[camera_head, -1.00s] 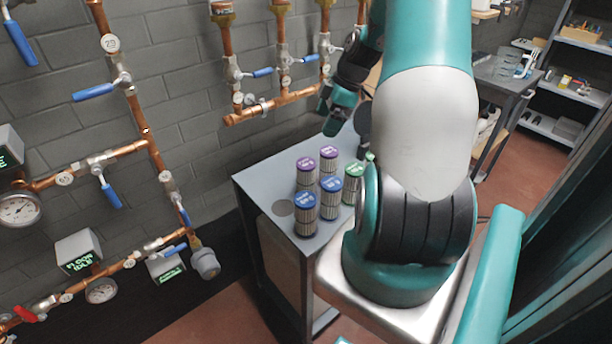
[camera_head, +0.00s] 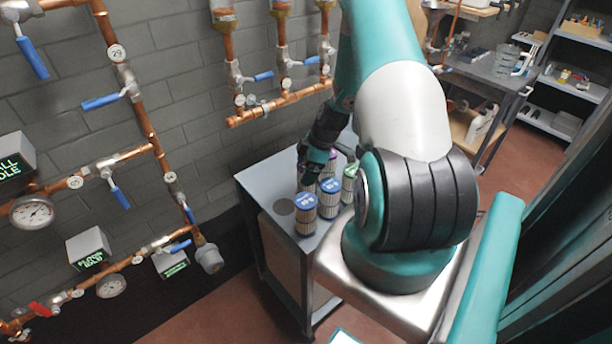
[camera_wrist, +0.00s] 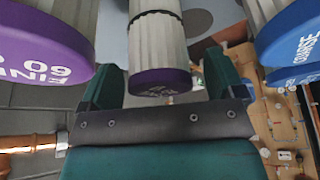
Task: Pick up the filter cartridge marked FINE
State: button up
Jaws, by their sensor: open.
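My gripper (camera_head: 310,172) is over the back row of cartridges on the grey cabinet. The wrist view shows its two open fingers (camera_wrist: 163,82) on either side of a purple-capped cartridge (camera_wrist: 158,48) with a pale pleated body. The lettering on that cap is too foreshortened to read surely. Another purple-capped cartridge (camera_wrist: 38,48), at the left of the wrist view, shows FINE and 60 upside down. A blue-capped cartridge (camera_wrist: 296,40) marked COARSE is at the right. In the head view my gripper mostly hides the purple caps.
Two blue-capped cartridges, one in front (camera_head: 305,215) and one behind (camera_head: 329,196), and a green-capped one (camera_head: 349,183) stand close by. Copper pipes (camera_head: 280,104) run along the wall behind.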

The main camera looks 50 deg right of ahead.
jog(key=shift+w+a+f, duration=0.1)
jog(key=shift+w+f, duration=0.05)
jog(key=shift+f, duration=0.35)
jog(key=c, duration=1)
jog(key=shift+c, duration=0.4)
jog(key=shift+r, duration=0.15)
